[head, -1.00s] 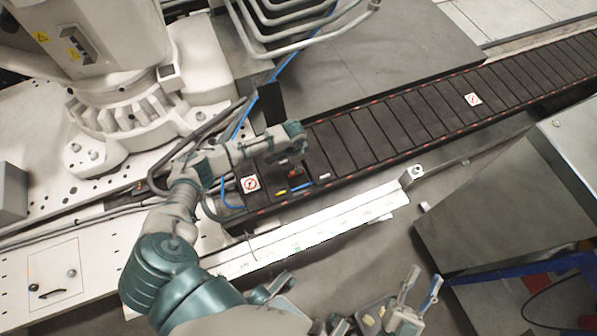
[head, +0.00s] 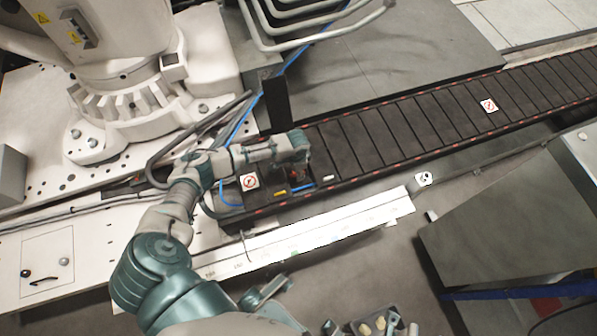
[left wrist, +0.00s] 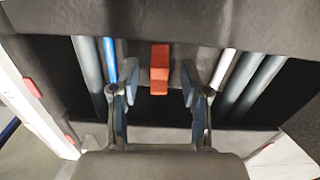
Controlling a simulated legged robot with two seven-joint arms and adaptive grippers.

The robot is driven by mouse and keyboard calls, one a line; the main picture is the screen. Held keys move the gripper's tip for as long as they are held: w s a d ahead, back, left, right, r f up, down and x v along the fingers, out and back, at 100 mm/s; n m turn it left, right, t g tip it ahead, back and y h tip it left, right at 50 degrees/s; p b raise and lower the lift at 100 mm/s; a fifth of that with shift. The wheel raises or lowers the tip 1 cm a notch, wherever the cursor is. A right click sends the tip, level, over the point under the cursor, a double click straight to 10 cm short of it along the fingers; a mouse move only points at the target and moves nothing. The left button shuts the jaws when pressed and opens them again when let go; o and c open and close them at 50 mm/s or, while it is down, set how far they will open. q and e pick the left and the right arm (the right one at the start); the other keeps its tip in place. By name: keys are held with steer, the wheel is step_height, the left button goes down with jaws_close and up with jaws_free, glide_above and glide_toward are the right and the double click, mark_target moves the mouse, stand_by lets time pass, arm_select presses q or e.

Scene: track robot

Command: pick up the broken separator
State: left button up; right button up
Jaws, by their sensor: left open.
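A small red-orange block (left wrist: 159,68), likely the broken separator, stands in a dark gap of the conveyor in the left wrist view. My left gripper (left wrist: 158,86) is open, with one finger on each side of the block and visible space between. In the head view, my left gripper (head: 301,168) is low over the near end of the belt, and it hides most of the block.
The slatted conveyor (head: 420,125) runs to the upper right. Blue and grey rods (left wrist: 88,68) flank the fingers in the left wrist view. A white rail (head: 320,232) lies in front of the belt. A grey cabinet (head: 500,235) stands at right.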

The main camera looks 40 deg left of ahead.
arm_select(q)
steer(key=c, duration=0.8)
steer(key=shift+r, duration=0.15)
